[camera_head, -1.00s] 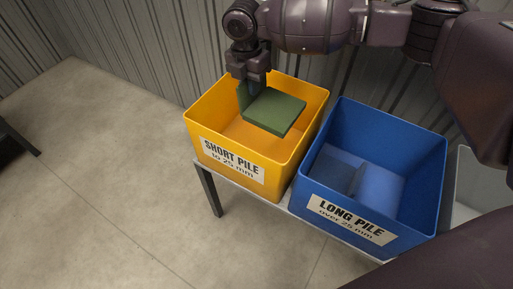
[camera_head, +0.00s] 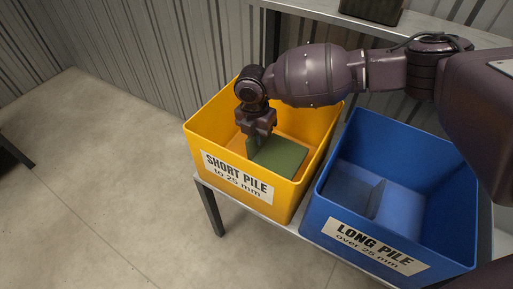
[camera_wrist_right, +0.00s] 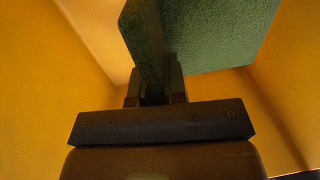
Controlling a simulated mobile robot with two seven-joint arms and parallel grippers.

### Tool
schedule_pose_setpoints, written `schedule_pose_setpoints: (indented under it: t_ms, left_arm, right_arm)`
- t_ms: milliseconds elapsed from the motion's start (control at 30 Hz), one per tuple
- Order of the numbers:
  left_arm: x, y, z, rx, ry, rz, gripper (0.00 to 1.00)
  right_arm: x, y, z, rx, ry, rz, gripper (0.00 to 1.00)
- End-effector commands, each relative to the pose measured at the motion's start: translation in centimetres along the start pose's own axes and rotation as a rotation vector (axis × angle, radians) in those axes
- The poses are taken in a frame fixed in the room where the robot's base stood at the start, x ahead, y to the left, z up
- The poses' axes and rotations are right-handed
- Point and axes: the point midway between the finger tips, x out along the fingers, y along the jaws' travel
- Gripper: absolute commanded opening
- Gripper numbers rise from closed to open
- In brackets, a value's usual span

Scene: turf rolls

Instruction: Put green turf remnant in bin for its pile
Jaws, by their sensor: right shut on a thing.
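The green turf remnant (camera_head: 278,156) is inside the yellow short-pile bin (camera_head: 318,160). It has a broad flat part and an upright part. My right gripper (camera_head: 255,140) reaches down into this bin and is shut on the upright part. In the right wrist view, the upright part of the remnant (camera_wrist_right: 143,40) stands between the fingers of my right gripper (camera_wrist_right: 154,88), and the flat part spreads behind it. I cannot tell whether the remnant touches the bin floor. My left gripper is not in view.
A blue long-pile bin (camera_head: 329,217) stands to the right, with a dark blue-grey piece (camera_head: 352,192) inside. Both bins stand on a low table (camera_head: 270,218). A shelf (camera_head: 310,8) with a dark box (camera_head: 371,9) is behind.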

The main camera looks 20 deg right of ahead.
Motion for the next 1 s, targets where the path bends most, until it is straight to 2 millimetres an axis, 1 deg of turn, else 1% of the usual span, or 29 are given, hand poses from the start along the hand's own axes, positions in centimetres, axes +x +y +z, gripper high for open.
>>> schedule_pose_setpoints:
  t_ms: [100, 200, 300, 400, 667, 867, 900, 967, 1000]
  left_arm:
    - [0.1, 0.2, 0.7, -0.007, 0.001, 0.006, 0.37]
    - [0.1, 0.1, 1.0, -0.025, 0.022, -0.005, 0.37]
    - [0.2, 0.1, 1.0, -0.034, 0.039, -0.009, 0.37]
    - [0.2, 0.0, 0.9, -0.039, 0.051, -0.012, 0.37]
    - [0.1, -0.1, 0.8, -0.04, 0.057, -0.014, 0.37]
    - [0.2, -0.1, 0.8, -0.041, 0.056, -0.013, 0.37]
    - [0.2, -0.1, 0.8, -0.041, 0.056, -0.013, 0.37]
    - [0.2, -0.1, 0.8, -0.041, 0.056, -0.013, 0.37]
    - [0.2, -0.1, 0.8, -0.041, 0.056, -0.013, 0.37]
  right_arm:
    - [2.0, 0.1, -0.1, 0.0, 0.004, -0.006, 0.0]
    - [3.8, 0.2, -0.1, 0.001, 0.005, -0.008, 0.0]
    - [5.1, 0.3, -0.1, 0.001, 0.004, -0.007, 0.0]
    - [5.6, 0.4, 0.0, 0.001, 0.002, -0.004, 0.0]
    - [5.3, 0.5, 0.0, 0.001, -0.001, 0.0, 0.0]
    - [5.8, 0.5, 0.0, 0.001, 0.0, -0.001, 0.0]
    - [5.7, 0.5, 0.0, 0.001, -0.001, 0.0, 0.18]
    - [5.7, 0.5, 0.0, 0.001, -0.001, 0.0, 0.28]
    - [5.7, 0.5, 0.0, 0.001, 0.0, 0.0, 0.34]
